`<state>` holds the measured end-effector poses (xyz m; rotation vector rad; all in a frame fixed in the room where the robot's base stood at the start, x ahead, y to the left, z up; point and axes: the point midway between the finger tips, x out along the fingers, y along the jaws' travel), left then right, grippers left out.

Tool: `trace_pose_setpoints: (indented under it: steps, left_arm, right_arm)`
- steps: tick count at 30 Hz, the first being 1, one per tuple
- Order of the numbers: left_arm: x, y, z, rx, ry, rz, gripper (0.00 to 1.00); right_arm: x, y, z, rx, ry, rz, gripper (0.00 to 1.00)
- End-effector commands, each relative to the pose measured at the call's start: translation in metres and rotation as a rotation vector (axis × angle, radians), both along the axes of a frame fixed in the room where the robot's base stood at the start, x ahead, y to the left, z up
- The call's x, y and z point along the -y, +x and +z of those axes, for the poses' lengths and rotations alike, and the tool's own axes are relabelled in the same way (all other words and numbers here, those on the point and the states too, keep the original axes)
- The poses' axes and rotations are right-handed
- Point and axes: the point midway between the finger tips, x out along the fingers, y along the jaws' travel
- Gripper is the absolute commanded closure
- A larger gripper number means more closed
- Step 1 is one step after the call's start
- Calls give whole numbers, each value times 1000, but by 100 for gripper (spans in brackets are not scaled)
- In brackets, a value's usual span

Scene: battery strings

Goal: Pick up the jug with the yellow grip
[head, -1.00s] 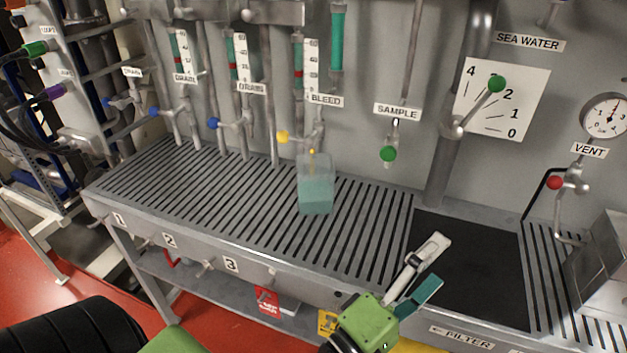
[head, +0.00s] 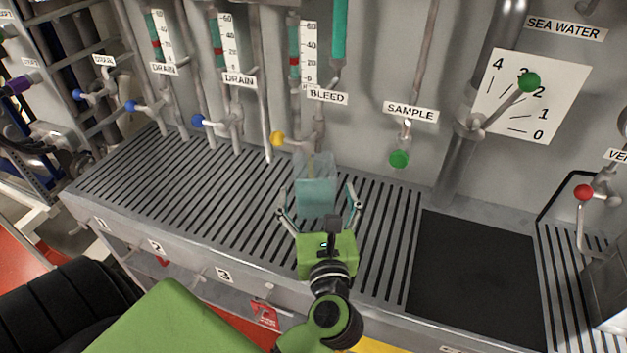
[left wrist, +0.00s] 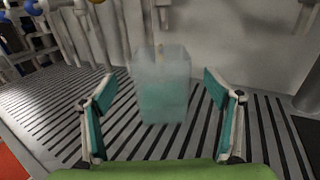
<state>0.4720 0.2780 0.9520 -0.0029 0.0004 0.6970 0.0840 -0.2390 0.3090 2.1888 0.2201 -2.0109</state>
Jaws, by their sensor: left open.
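A clear, square-sided jug (head: 316,190) with pale teal liquid stands upright on the slotted grating, below the BLEED label. It also shows in the middle of the left wrist view (left wrist: 163,88). My left gripper (head: 318,204) is open, just in front of the jug. In the left wrist view, the jug shows between the two teal-padded fingers (left wrist: 160,92), with a gap on each side. I cannot tell how far the fingertips reach along its sides. My right gripper is not in view.
The slotted grating (head: 150,175) is clear left of the jug. A yellow-knobbed valve (head: 278,139) and pipes stand close behind it. A steel box (head: 607,285) stands far right.

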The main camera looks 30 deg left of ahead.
Motion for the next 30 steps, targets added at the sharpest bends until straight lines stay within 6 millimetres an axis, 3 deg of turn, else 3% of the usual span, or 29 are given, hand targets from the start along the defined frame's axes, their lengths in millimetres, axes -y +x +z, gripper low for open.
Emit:
trace_pose_setpoints:
  steps: [18,28,30]
  left_arm:
    - [-47,58,4,0,6,0,18]
    - [-52,64,2,0,3,-1,18]
    - [-52,64,2,-1,2,-1,36]
  right_arm:
    - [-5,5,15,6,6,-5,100]
    - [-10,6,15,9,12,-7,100]
    - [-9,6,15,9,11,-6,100]
